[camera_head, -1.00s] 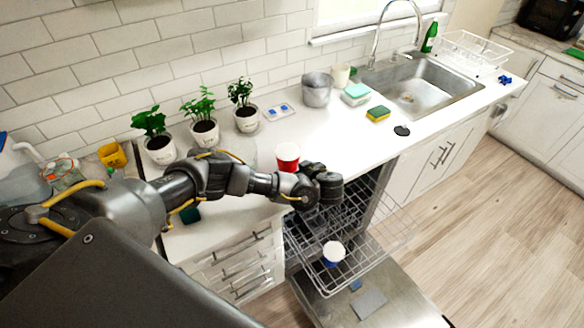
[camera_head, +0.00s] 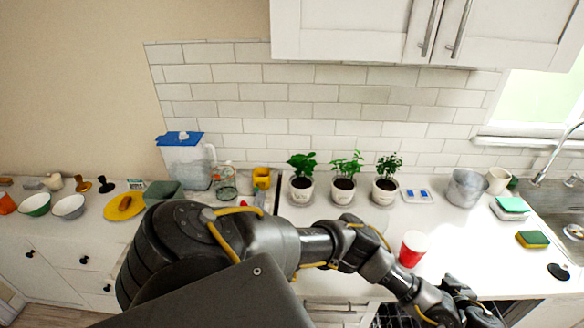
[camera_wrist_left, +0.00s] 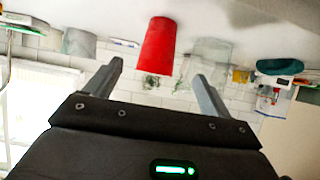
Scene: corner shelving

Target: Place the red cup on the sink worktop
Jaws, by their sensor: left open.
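The red cup (camera_head: 412,248), with a white rim, stands upright on the white worktop (camera_head: 440,225), just behind my left forearm in the head view. It shows again in the left wrist view (camera_wrist_left: 157,45), where the picture is upside down. My left gripper (camera_head: 468,305) is at the worktop's front edge, to the right of and nearer than the cup. In the wrist view its fingers (camera_wrist_left: 160,82) are apart and empty, and the cup is beyond them, not gripped. The sink (camera_head: 562,205) is at the right edge. My right gripper is not in view.
Potted plants (camera_head: 343,190) line the wall. A grey pot (camera_head: 467,188), a white mug (camera_head: 498,180) and sponges (camera_head: 531,239) stand near the sink. A blue-lidded jug (camera_head: 187,162) and bowls (camera_head: 68,206) are on the left. A dishwasher rack (camera_head: 395,315) shows below the worktop.

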